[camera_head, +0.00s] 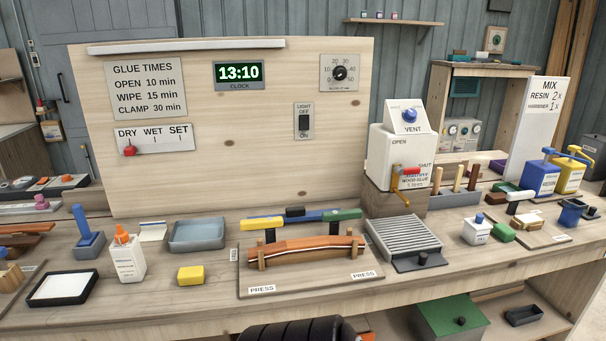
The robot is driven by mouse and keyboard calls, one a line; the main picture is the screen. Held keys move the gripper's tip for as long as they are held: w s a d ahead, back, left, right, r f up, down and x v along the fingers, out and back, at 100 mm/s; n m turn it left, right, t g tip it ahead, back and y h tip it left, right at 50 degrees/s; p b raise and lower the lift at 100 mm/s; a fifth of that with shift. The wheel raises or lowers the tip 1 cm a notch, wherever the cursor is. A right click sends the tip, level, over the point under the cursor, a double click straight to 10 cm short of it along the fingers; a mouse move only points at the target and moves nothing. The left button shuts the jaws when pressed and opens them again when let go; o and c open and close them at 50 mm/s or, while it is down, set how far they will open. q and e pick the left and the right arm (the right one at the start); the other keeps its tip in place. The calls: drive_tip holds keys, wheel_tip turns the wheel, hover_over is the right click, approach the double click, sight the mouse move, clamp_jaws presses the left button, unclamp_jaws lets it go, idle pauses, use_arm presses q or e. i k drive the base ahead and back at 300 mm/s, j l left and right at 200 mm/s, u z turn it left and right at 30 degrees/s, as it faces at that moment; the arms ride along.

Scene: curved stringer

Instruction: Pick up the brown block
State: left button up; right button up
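Several brown things stand on the workbench (215,310), and I cannot tell for sure which is the brown block. A squat brown wooden block (385,203) sits under the white glue container (392,152), right of the middle. Reddish-brown strips (24,228) lie at the far left edge. A curved brown strip (310,246) lies on the press board (255,281) in the middle.
A yellow block (191,275), a white glue bottle (127,260) and a grey tray (197,235) stand left of the press board. A ribbed grey plate (402,237) lies right of it. Several small pots and tools crowd the right side. The front edge is mostly clear.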

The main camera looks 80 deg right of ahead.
sight(494, 198)
drive_tip(key=z, duration=3.95)
